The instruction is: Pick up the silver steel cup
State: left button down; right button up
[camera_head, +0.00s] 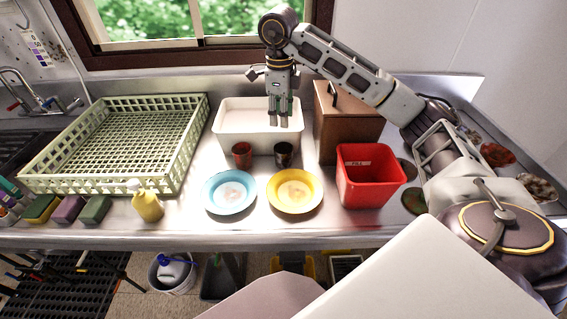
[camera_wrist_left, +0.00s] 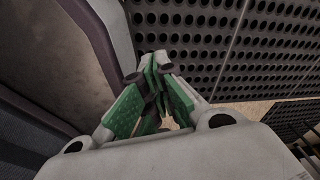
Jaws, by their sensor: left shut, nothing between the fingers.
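A dark, shiny metal cup (camera_head: 284,153), which looks like the silver steel cup, stands on the counter in the head view, behind the yellow plate and in front of the white tub. My right gripper (camera_head: 279,124) hangs fingers-down over the white tub, above and behind the cup and apart from it. Its fingers look close together, but the gap between them is unclear. My left gripper (camera_wrist_left: 158,88) shows only in the left wrist view, shut and empty, with its green pads together, away from the counter.
A red-brown cup (camera_head: 242,154) stands left of the metal cup. A blue plate (camera_head: 229,192) and yellow plate (camera_head: 294,191) lie in front. A white tub (camera_head: 230,125), red bin (camera_head: 369,178), brown box (camera_head: 340,138) and green rack (camera_head: 187,165) surround them. Black perforated matting (camera_wrist_left: 230,45) lies below my left gripper.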

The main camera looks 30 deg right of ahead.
pick_arm(q)
jog(key=shift+w+a+f+b, duration=0.4)
jog(key=shift+f+b, duration=0.1)
jog(key=shift+f, duration=0.15)
pick_arm(e)
jog(key=shift+f, duration=0.75)
send_over(284, 156)
jog(key=w, duration=0.1)
notch_tip(284, 156, down, 7)
pick_arm(q)
jog(key=shift+w+d, duration=0.4)
jog(key=shift+w, duration=0.25)
pick_arm(e)
jog(key=shift+w+f, duration=0.15)
jog(key=shift+f, duration=0.65)
